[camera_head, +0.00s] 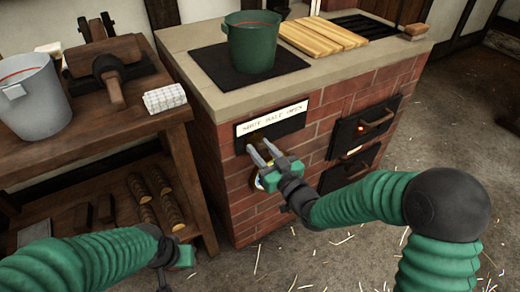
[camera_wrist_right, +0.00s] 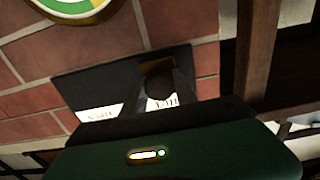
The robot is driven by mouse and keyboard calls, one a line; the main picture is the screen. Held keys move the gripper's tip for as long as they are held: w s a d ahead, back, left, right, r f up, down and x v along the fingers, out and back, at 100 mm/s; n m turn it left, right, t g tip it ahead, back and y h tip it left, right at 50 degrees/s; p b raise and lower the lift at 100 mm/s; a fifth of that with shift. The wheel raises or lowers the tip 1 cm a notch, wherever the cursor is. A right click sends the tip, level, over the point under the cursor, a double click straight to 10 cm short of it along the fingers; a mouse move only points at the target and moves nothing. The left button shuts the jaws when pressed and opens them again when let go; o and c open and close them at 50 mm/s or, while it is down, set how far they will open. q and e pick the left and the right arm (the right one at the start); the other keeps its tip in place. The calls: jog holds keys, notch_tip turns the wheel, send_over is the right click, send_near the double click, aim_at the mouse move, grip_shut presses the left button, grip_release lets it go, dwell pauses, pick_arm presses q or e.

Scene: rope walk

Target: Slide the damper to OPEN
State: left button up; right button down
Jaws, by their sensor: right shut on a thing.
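The damper is a black plate (camera_head: 285,132) on the brick front of the stove, under a white label (camera_head: 272,117) that reads SHUT, HALF, OPEN from left to right. My right gripper (camera_head: 259,147) reaches the left part of the plate, below the SHUT end of the label. In the right wrist view its fingers are shut around a dark round knob (camera_wrist_right: 158,84) in front of the black plate (camera_wrist_right: 90,92). The fingers hide much of the knob in the head view. My left gripper (camera_head: 174,264) is low at the left, away from the damper; its fingers are unclear.
A green pot (camera_head: 253,45) stands on the stove top (camera_head: 205,75), beside a wooden slatted board (camera_head: 322,37). A round gauge (camera_head: 262,182) is below the damper. Black oven doors (camera_head: 360,128) are to the right. A wooden bench (camera_head: 150,108) with a grey bucket (camera_head: 35,100) stands left.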

jog(key=w+d+p, duration=0.1)
jog(key=w+d, duration=0.1)
jog(key=d, duration=0.2)
jog(key=w+d+p, duration=0.1)
jog(key=w+d, duration=0.1)
jog(key=d, duration=0.2)
jog(key=w+d+p, duration=0.1)
jog(key=w+d, duration=0.2)
jog(key=d, duration=0.1)
jog(key=shift+d, duration=0.2)
jog(key=shift+w+d+r, duration=0.1)
jog(key=shift+w+d, duration=0.05)
jog(key=c, duration=1.3)
grip_release()
jog(key=o, duration=0.3)
jog(key=shift+d, duration=0.1)
